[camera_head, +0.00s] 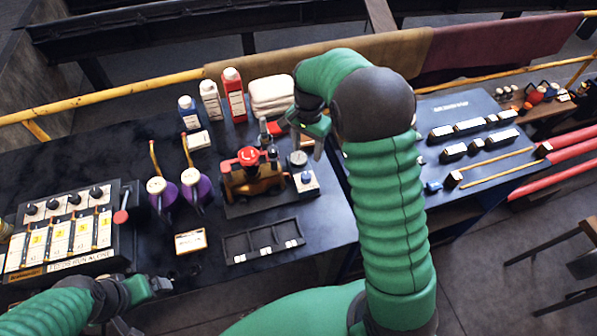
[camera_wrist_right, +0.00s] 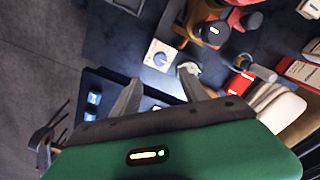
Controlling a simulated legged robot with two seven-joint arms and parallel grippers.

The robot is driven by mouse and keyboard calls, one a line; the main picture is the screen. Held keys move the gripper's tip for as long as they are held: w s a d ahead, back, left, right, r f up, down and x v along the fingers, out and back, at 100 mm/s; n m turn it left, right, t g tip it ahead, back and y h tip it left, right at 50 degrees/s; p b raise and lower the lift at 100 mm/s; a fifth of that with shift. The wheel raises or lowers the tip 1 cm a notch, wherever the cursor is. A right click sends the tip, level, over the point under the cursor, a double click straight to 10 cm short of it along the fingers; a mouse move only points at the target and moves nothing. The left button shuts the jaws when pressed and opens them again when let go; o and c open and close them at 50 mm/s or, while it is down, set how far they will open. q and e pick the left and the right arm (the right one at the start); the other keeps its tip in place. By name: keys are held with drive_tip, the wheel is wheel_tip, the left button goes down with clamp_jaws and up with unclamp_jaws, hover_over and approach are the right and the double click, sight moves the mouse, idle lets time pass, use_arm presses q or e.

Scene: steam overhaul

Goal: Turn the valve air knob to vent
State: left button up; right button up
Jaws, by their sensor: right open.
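The valve air knob seems to be the small round dial on a white plate (camera_head: 306,178), right of the brass and red model engine (camera_head: 252,178). It also shows in the right wrist view as a dial (camera_wrist_right: 160,58) on a pale square plate. Its setting is too small to read. My right gripper (camera_head: 312,140) is above and behind the plate, apart from it. In the wrist view its fingers (camera_wrist_right: 158,88) are spread with nothing between them, and the knob lies beyond the tips. My left gripper (camera_head: 150,288) is low at the left, away from the knob; its finger gap is unclear.
A round grey-topped part (camera_head: 298,158) stands just behind the knob plate. A black divided tray (camera_head: 262,242) lies in front. Bottles (camera_head: 234,95) and folded white cloths (camera_head: 272,95) stand at the back. Purple oil cans (camera_head: 195,187) and a labelled control box (camera_head: 65,235) are left.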

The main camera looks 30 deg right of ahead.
sight(306, 175)
wheel_tip(306, 175, down, 12)
drive_tip(key=shift+w+f+p, duration=0.1)
drive_tip(key=shift+p, duration=0.8)
drive_tip(key=shift+a+f, duration=0.1)
drive_tip(key=shift+f, duration=0.35)
drive_tip(key=shift+d+f, duration=0.1)
drive_tip(key=shift+d, duration=0.15)
drive_tip(key=c, duration=0.4)
clamp_jaws()
